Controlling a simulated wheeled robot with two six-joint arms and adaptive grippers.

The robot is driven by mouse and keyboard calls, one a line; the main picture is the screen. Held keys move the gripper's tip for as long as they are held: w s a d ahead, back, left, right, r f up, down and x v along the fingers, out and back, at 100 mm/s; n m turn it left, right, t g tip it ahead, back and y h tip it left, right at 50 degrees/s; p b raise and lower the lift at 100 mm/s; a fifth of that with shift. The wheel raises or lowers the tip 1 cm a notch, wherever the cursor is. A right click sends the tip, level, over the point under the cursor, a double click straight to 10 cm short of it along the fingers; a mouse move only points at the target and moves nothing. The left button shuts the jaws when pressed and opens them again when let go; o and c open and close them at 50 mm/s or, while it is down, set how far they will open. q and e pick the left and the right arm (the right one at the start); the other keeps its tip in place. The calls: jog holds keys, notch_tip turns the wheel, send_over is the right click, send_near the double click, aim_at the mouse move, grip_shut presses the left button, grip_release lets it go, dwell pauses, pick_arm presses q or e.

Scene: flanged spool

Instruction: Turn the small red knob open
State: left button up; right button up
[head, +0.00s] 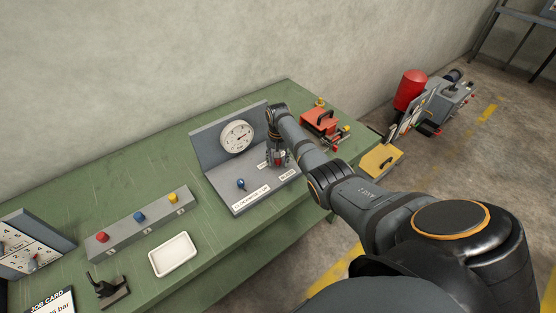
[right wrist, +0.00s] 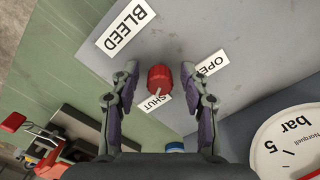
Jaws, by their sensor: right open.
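The small red knob (right wrist: 159,77) stands on the grey panel (right wrist: 215,30) in the right wrist view. A pale pointer line on it faces the SHUT label (right wrist: 157,104). The OPEN label (right wrist: 212,63) is to its right, and the BLEED label (right wrist: 125,27) is up and left. My right gripper (right wrist: 160,71) is open, with one finger on each side of the knob and a visible gap to each. In the head view my right gripper (head: 279,160) is over the right part of the panel and largely hides the knob. My left gripper is in neither view.
A round gauge (head: 237,136) is on the panel's upright back, and a blue knob (head: 241,184) is on its base. A button box (head: 137,223), a white tray (head: 173,255) and a red-orange case (head: 319,122) share the green bench (head: 150,170).

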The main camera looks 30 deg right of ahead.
grip_shut()
dwell(0.3)
